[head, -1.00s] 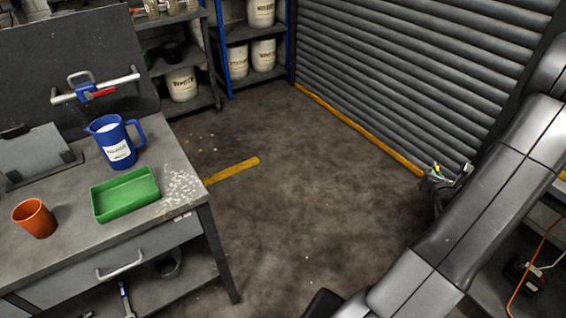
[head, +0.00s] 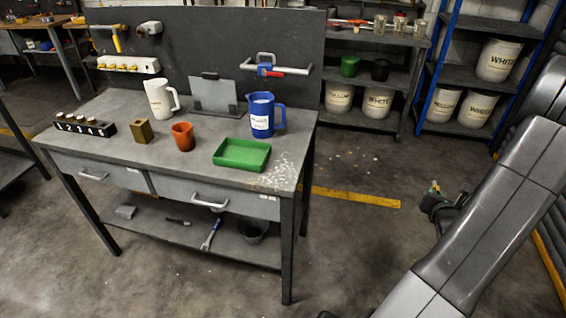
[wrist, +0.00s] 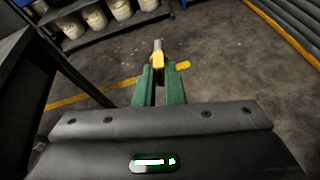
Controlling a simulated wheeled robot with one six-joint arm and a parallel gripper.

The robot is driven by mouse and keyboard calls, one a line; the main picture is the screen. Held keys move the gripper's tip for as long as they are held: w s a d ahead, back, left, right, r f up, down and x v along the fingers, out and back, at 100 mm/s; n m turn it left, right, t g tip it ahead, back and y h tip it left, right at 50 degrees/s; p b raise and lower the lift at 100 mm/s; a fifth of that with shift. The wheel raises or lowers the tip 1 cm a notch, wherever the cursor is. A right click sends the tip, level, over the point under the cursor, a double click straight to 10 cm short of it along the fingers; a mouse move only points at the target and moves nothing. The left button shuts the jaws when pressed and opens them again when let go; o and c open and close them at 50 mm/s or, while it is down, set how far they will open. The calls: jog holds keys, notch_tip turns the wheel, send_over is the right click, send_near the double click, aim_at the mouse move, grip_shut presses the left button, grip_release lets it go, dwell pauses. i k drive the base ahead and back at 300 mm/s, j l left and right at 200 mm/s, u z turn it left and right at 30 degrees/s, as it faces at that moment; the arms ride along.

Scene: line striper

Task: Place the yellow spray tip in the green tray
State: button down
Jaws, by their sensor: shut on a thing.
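The green tray (head: 241,154) lies on the workbench near its front right corner, and looks empty. My gripper (head: 434,190) is out over the floor to the right of the bench, well away from the tray. In the wrist view my gripper (wrist: 160,85) has its green fingers shut on the yellow spray tip (wrist: 158,60). The tip points up and away from the fingers, with a pale end. In the head view the tip is too small to make out clearly.
On the workbench (head: 140,107) a blue jug (head: 262,116) stands behind the tray and an orange cup (head: 183,136) left of it. A white jug (head: 160,98), a brass block (head: 142,131) and a numbered rack (head: 84,126) stand further left. Floor between bench and gripper is clear.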

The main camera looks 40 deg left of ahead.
aim_at(241, 157)
jog(key=i+l+u, duration=0.1)
jog(key=u, duration=0.3)
jog(key=i+l+u, duration=0.1)
jog(key=l+u, duration=0.3)
jog(key=i+l+u, duration=0.1)
jog(key=u, duration=0.3)
jog(key=l+u, duration=0.4)
jog(key=j, duration=0.1)
